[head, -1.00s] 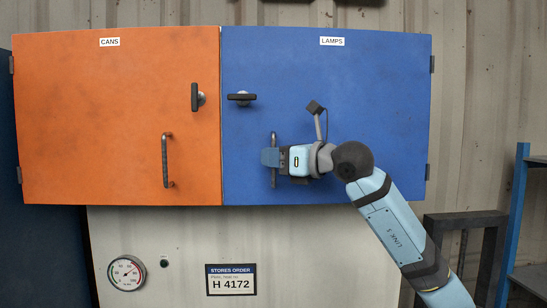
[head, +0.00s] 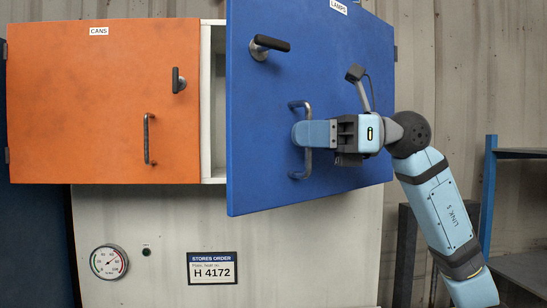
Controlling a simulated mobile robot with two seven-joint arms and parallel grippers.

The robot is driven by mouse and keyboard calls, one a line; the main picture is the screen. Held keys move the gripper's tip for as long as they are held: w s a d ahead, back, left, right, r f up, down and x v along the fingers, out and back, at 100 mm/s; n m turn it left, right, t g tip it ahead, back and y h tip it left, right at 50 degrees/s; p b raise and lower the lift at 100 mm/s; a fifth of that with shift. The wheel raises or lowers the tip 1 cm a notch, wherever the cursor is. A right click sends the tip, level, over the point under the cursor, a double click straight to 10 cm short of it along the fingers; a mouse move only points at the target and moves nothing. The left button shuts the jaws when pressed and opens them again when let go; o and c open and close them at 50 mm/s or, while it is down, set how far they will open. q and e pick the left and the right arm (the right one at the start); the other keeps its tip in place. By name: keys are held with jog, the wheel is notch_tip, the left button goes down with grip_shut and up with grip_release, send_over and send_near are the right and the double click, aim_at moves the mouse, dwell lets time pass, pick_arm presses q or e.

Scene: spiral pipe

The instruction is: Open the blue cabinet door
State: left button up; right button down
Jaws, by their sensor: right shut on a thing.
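The blue cabinet door (head: 265,120), labelled LAMPS, stands partly open in the head view. Its left edge is swung out toward me and its hinges are on the right. A strip of the pale cabinet inside (head: 213,105) shows to its left. The black latch handle (head: 269,46) on the door lies about level. My right gripper (head: 302,134) is shut on the upright metal pull handle (head: 307,161) of the blue door. My left gripper is not in view.
The orange door (head: 85,100), labelled CANS, is closed, with its latch handle (head: 178,80) upright. Below are a gauge (head: 109,262) and a sign (head: 212,267). A blue-framed shelf (head: 489,200) stands at the right.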

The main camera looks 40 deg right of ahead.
pick_arm(q)
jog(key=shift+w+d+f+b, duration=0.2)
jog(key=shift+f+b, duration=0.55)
jog(key=shift+b, duration=0.6)
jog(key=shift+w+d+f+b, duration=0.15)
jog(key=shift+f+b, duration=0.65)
jog(key=shift+b, duration=0.55)
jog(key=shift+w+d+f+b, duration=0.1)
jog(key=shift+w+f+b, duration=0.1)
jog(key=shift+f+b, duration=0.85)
pick_arm(e)
jog(key=s+d+n+g, duration=0.5)
jog(key=s+d+g, duration=0.2)
jog(key=s, duration=0.6)
jog(key=s+d+n+g+y, duration=0.1)
jog(key=s+d+n+g, duration=0.4)
jog(key=s+d, duration=0.5)
jog(key=shift+s+d+g+b, duration=0.25)
jog(key=shift+s+g+b, duration=0.05)
jog(key=shift+s+g, duration=1.1)
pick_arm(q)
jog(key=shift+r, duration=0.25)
pick_arm(e)
jog(key=c, duration=1.2)
grip_release()
jog(key=shift+w, duration=0.1)
